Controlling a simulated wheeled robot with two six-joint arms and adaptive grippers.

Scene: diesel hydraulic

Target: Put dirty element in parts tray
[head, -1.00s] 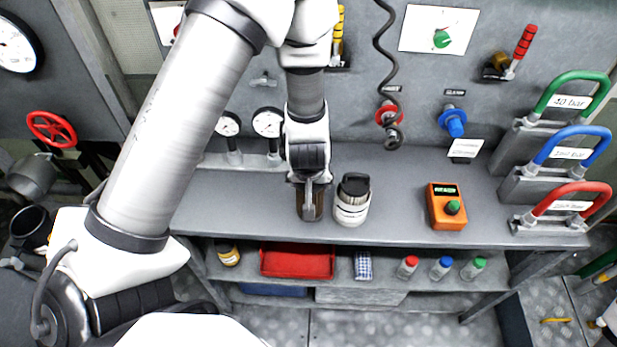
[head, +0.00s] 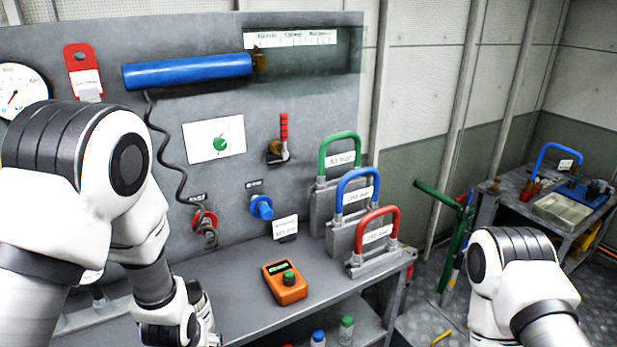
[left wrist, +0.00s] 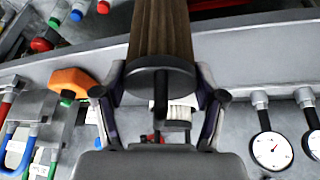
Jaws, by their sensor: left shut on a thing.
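The dirty element is a brown pleated cylinder (left wrist: 160,30) with a dark round end cap, seen in the left wrist view. My left gripper (left wrist: 160,105) is shut on it, with one finger on each side of the cap. In the head view my left arm comes down at the left, and its fingers and the element are out of frame. My right arm shows at the lower right, its gripper out of view. A pale shallow tray (head: 563,208) lies on the far table at the right; I cannot tell whether it is the parts tray.
An orange box with a green knob (head: 285,282) sits on the workbench (head: 240,292). Green, blue and red handled blocks (head: 372,240) stand at the bench's right end. Green posts (head: 452,240) stand between bench and far table (head: 530,205).

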